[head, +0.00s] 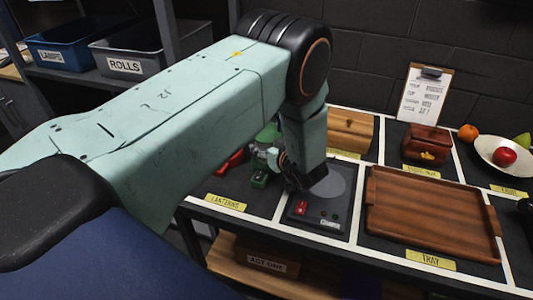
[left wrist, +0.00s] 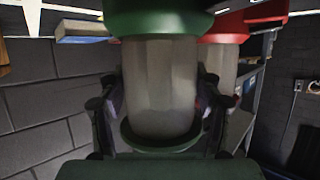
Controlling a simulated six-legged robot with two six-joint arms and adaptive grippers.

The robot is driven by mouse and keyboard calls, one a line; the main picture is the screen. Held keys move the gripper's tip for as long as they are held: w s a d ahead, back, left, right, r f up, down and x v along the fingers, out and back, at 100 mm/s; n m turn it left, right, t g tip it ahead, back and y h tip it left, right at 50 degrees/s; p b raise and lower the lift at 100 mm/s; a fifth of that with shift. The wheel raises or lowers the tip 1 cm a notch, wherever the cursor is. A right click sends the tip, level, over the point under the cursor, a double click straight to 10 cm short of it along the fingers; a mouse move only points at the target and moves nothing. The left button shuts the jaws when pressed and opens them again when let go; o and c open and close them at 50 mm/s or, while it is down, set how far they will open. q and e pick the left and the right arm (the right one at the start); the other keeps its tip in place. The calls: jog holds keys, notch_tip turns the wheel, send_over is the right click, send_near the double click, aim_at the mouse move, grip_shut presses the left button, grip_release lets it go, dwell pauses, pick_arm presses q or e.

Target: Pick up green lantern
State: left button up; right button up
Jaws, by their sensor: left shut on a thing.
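The green lantern (head: 260,180) shows in the head view in the section labelled LANTERNS, partly hidden behind my left arm. In the left wrist view the green lantern (left wrist: 160,85) fills the middle, with a clear glass body between green parts. My left gripper (head: 278,162) is shut on it, with dark fingers on both sides of the glass. I cannot tell whether its base touches the table. My right gripper is not in view.
A red lantern (head: 230,163) stands close beside the green one, mostly hidden by my arm. A dark control panel (head: 311,222) with a red switch and grey disc lies to the right. Further right are a wooden tray (head: 430,215), wooden boxes and a fruit bowl (head: 489,158).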

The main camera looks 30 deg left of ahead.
pick_arm(q)
jog(key=shift+r, duration=0.1)
jog(key=c, duration=0.5)
jog(key=shift+o, duration=0.2)
jog(key=shift+w+d+r, duration=0.1)
